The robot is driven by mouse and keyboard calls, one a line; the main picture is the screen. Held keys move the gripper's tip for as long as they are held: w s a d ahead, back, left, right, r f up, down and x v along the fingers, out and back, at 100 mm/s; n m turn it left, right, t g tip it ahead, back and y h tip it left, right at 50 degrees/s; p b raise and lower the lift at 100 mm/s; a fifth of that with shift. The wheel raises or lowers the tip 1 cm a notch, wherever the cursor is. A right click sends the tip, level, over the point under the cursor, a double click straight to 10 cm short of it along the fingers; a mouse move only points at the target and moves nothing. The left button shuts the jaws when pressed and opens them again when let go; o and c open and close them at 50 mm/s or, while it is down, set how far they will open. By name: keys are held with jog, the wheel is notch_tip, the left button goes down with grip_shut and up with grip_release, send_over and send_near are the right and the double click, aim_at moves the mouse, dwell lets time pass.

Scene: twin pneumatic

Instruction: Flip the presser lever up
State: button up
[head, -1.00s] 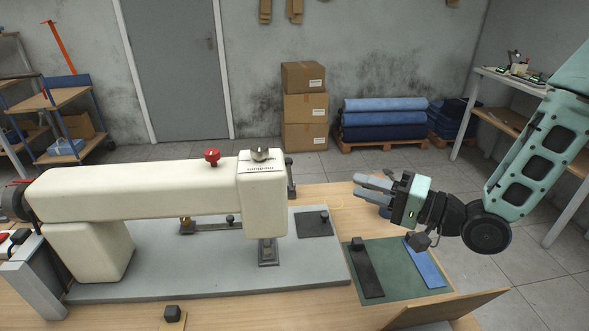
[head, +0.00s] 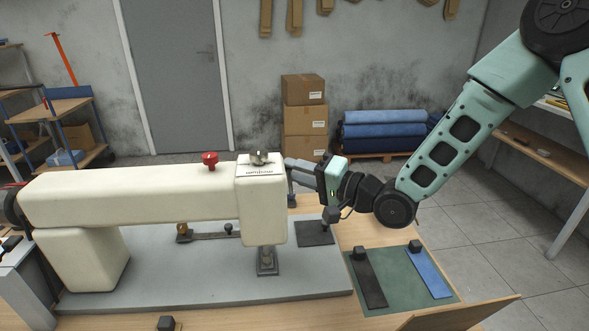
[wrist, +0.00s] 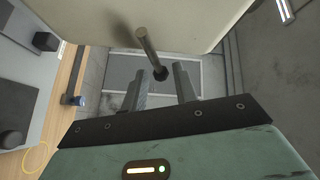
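The presser lever (wrist: 148,52) is a thin metal rod with a dark ball knob (wrist: 160,73), jutting from the cream sewing machine head (head: 262,210) in the wrist view. It slants down toward my gripper in that picture. I cannot pick it out in the head view. My gripper (head: 290,169) is just right of the head, fingers pointing left toward its far side. In the wrist view my gripper (wrist: 161,82) is open, and the knob appears between the two fingertips. I see no clear contact, and the exact depth cannot be told.
A red knob (head: 210,160) and a metal dial (head: 259,157) top the machine. A green mat (head: 393,280) with a black strip (head: 368,280) and a blue strip (head: 428,273) lies right of the grey bedplate (head: 180,272). A small blue-based post (wrist: 80,100) stands near the table edge.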

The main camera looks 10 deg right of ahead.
jog(key=shift+w+a, duration=0.3)
jog(key=shift+a, duration=0.1)
grip_shut()
jog(key=shift+s+r+n+t+y+b, duration=0.15)
jog(key=shift+r+n+t+y+b, duration=0.2)
jog(key=shift+n+b, duration=0.45)
grip_release()
jog(key=shift+d, duration=0.1)
